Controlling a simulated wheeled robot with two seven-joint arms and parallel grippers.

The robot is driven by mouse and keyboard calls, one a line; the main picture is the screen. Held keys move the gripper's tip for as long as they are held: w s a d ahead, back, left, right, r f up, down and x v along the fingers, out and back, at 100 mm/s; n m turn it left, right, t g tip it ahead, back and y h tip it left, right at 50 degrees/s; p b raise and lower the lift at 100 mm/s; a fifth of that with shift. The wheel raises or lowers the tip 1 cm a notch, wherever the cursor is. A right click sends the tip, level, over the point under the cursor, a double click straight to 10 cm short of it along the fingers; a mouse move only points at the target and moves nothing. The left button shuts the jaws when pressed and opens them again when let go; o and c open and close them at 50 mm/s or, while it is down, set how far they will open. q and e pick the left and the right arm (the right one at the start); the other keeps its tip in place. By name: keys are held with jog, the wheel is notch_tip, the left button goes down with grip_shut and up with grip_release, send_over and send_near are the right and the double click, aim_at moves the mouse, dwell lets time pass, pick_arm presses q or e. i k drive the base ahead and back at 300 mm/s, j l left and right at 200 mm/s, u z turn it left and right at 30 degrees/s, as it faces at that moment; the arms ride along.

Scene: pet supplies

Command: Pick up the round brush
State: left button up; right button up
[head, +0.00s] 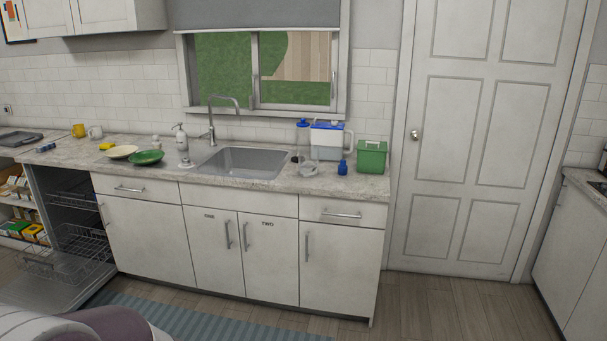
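I cannot make out the round brush for certain at this size. A small pale round item (185,162) lies on the counter just left of the sink, in front of the soap dispenser (181,138). Another small pale item (155,141) stands behind the green plate (146,158). Either could be a brush, but the details are too small to tell. Neither of my grippers shows in the head view.
The open dishwasher (72,290) juts out at left. Floor at right is clear.

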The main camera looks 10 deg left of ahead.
aim_at(157, 144)
jog(key=i, duration=0.75)
jog(key=i+l+u, duration=0.15)
jog(key=i, duration=0.65)
jog(key=i+j+u, duration=0.2)
jog(key=i+u, duration=0.25)
jog(key=i+j+u, duration=0.1)
jog(key=i+u, duration=0.75)
jog(key=i+j, duration=0.15)
jog(key=i, duration=0.15)
jog(key=i+j+z, duration=0.1)
jog(key=i, duration=0.2)
jog(key=i+j+z, duration=0.15)
jog(key=z, duration=0.2)
jog(key=i+j+z, duration=0.15)
jog(key=z, duration=0.2)
jog(key=i+j+z, duration=0.1)
jog(key=j+z, duration=0.2)
